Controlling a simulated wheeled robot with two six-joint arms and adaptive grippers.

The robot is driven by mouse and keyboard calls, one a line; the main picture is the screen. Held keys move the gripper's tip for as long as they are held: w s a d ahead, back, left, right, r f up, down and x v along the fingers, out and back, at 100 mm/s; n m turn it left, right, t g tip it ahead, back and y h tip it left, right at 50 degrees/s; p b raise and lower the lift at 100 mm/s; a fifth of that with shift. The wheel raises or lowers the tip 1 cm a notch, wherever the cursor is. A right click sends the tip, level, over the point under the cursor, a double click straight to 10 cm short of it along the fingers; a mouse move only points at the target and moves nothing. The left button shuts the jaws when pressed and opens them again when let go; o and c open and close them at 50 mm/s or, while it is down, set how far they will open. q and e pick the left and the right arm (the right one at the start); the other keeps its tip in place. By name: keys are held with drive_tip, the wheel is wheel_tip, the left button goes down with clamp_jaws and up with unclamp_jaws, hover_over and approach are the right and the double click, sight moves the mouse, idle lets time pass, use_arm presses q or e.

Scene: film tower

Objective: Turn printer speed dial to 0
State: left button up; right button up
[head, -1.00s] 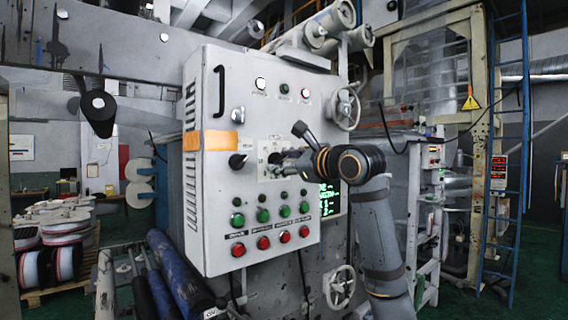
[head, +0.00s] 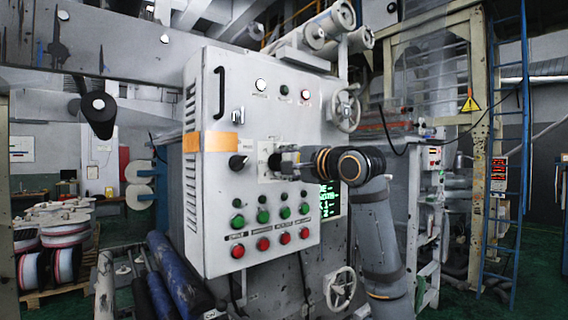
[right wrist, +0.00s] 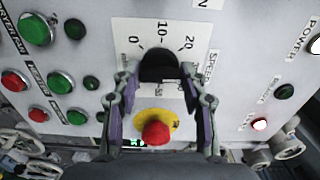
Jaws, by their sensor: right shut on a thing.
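The speed dial (right wrist: 158,66) is a black knob on a white plate (right wrist: 184,32) marked 0, 10 and 20, with a SPEED label. In the right wrist view, 0 is at the left, 10 at the top and 20 at the right. My right gripper (right wrist: 159,76) is shut on the dial, one finger at each side. Which mark the dial points to cannot be told. In the head view my right gripper (head: 277,159) reaches the white plate and mostly hides the dial. My left gripper is not in view.
A red stop button on a yellow disc (right wrist: 156,130) sits between my fingers, below the dial. The grey control cabinet (head: 215,255) also has a black knob (head: 238,162) and rows of green and red buttons. A handwheel (head: 345,107) is at its right.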

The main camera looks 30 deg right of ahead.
drive_tip(key=shift+f+n+p, duration=0.2)
drive_tip(key=shift+n+p, duration=4.3)
drive_tip(key=shift+n, duration=8.7)
drive_tip(key=o, duration=1.1)
drive_tip(key=shift+d, duration=0.1)
drive_tip(key=shift+o, duration=0.2)
drive_tip(key=shift+r, duration=0.2)
